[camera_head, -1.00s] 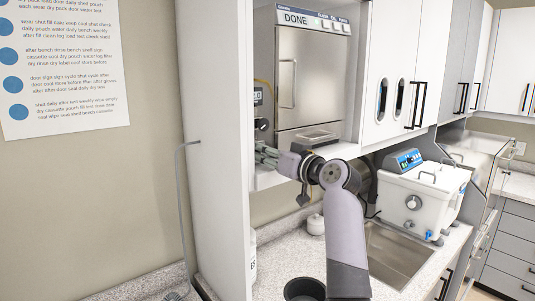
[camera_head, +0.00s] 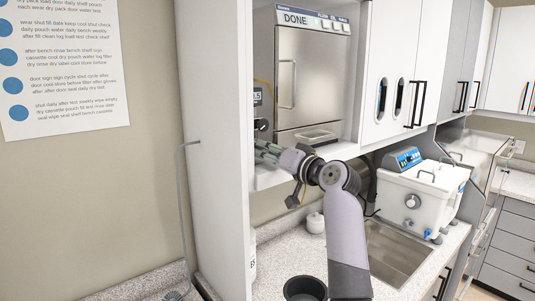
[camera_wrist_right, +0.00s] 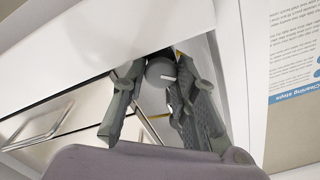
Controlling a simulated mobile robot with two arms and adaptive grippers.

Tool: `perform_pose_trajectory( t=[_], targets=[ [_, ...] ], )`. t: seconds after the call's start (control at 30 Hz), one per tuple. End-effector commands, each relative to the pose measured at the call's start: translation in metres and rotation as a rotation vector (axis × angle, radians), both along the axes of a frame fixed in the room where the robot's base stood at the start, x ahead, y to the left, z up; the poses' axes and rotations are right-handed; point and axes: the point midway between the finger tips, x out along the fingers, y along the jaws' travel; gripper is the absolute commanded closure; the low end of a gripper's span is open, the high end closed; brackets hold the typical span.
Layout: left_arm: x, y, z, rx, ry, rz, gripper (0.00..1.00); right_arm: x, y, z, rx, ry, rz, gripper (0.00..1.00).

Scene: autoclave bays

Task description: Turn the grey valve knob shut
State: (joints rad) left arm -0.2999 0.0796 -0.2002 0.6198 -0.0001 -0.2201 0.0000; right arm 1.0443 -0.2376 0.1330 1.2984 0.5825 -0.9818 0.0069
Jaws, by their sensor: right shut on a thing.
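The grey valve knob (camera_wrist_right: 160,72) shows in the right wrist view as a round grey cap with a white pointer mark. It sits between the two fingers of my right gripper (camera_wrist_right: 158,84), which is shut on it. The partition's edge hides part of that spot. A dark round part (camera_head: 262,125) shows just above the fingers; I cannot tell whether it is the knob. My left gripper is not in view.
A steel autoclave (camera_head: 312,80) marked DONE stands in the bay right of the gripper. The tall white partition (camera_head: 222,150) is close on the left. Below are a counter with a sink (camera_head: 395,250), a white bath unit (camera_head: 425,190) and a dark round container (camera_head: 305,288).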

Motion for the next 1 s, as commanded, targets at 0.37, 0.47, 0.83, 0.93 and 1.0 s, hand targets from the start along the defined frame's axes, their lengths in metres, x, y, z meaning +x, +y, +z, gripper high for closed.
perform_pose_trajectory(
  t=[0.37,0.47,0.83,0.93,1.0],
  targets=[
    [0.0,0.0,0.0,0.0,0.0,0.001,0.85,0.0,-0.001,0.0,-0.001,-0.002,-0.001,0.64],
    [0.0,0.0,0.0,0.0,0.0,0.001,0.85,0.0,-0.001,0.0,-0.001,-0.002,-0.001,0.57],
    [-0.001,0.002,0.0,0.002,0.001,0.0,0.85,-0.001,-0.001,0.0,-0.001,-0.002,-0.001,0.54],
    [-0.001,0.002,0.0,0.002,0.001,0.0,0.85,-0.006,-0.006,0.0,-0.001,-0.003,-0.003,0.54],
    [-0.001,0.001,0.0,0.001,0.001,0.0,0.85,-0.013,-0.011,-0.001,-0.002,-0.003,-0.003,0.54]
  ],
)
